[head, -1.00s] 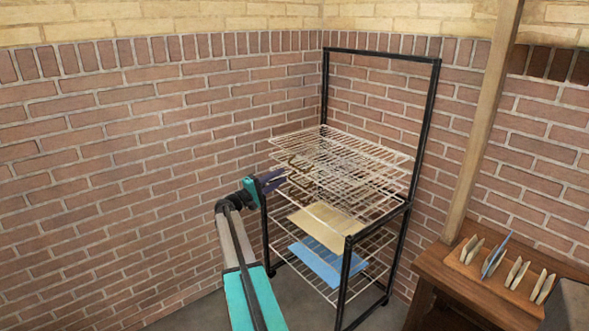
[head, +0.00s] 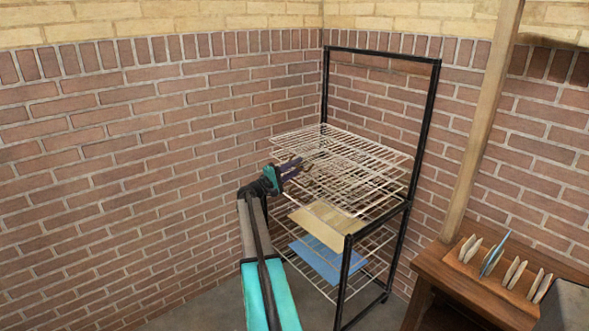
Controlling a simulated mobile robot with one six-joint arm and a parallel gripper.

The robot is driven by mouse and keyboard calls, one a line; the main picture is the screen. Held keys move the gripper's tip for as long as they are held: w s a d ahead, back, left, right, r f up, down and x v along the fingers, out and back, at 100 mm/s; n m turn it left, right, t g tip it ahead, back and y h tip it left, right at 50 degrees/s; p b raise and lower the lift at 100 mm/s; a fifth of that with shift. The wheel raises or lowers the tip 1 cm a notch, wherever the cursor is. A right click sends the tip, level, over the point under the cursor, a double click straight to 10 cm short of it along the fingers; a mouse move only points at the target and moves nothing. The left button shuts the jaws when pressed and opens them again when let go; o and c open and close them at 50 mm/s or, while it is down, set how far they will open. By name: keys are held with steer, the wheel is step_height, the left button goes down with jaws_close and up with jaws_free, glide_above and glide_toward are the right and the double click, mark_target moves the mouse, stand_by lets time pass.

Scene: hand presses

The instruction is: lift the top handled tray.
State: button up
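The top wire tray (head: 345,146) lies level in the black-framed rack, in the middle of the head view. More pale wire layers sit close below it, and I cannot clearly separate them or make out a handle. My gripper (head: 295,168) is at the left side of this stack, at about the height of the upper layers. Its two purple fingers point right and look apart. I see nothing clearly held between them. Whether they touch a tray or handle is too small to tell.
The black rack frame (head: 432,115) has uprights near the trays. Lower down lie a tan sheet (head: 325,222) and a blue sheet (head: 318,260). A wooden table (head: 445,275) with a slotted holder stands at right. Brick walls close in behind and left.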

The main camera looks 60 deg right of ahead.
jaws_close()
stand_by(1.3)
